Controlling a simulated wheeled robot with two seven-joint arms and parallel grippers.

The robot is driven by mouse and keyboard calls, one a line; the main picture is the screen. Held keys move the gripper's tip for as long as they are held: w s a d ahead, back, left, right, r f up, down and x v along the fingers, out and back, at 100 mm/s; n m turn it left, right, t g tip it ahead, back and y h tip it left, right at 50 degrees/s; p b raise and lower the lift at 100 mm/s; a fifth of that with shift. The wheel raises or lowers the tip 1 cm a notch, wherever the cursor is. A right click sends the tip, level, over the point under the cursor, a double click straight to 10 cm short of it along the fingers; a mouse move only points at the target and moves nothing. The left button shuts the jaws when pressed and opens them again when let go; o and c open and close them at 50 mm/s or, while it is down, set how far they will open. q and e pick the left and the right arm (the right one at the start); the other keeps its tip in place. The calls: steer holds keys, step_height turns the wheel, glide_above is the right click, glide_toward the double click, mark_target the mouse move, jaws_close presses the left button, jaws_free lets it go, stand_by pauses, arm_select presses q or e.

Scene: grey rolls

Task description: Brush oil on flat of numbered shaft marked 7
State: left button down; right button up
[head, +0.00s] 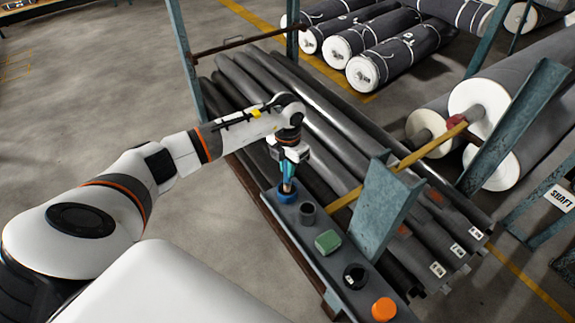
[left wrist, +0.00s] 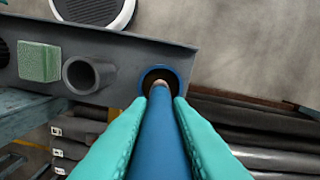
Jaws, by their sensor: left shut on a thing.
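My left gripper (head: 290,172) is shut on a blue brush handle (left wrist: 158,140). The brush points down into a round blue pot (head: 286,194) on the grey shelf; its bristle end is hidden in the pot. In the left wrist view, teal fingertips (left wrist: 164,100) hold both sides of the handle above the pot (left wrist: 182,79). Dark shafts (head: 335,120) lie side by side on the rack. Several carry white number tags (head: 438,269) at their near right ends; the digits are too small to read surely. My right gripper is not in view.
The shelf (head: 309,246) also holds a grey cup (head: 307,214), a green block (head: 328,242), a dark round item (head: 355,276) and an orange lid (head: 383,309). A teal post (head: 384,212) and a yellow bar (head: 400,168) stand over the shafts. Large rolls lie behind.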

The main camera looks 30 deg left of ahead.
arm_select(q)
steer(key=shift+r+p, duration=1.9)
steer(key=shift+r, duration=1.45)
